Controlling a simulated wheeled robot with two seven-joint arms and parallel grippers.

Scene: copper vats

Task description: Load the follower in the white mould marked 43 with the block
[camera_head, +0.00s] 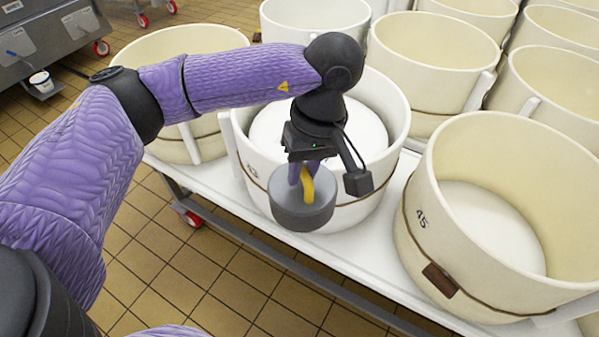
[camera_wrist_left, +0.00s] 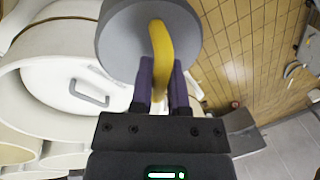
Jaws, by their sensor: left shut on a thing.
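My left gripper (camera_head: 303,176) is shut on the yellow handle (camera_wrist_left: 160,48) of a round grey block (camera_head: 300,212). The block hangs upright at the near side of a white mould (camera_head: 374,186), covering part of its front wall in the head view. The mould's mark (camera_head: 252,171) is small and hard to read; it may be 43. A white follower (camera_head: 268,128) lies inside this mould, partly hidden by my arm. In the left wrist view the follower (camera_wrist_left: 62,72) shows a grey handle, and the block is to its right. My right gripper is not in view.
A mould marked 45 (camera_head: 420,215) stands to the right on the same white table (camera_head: 225,205). Tiled floor (camera_head: 195,290) lies open in front of the table.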

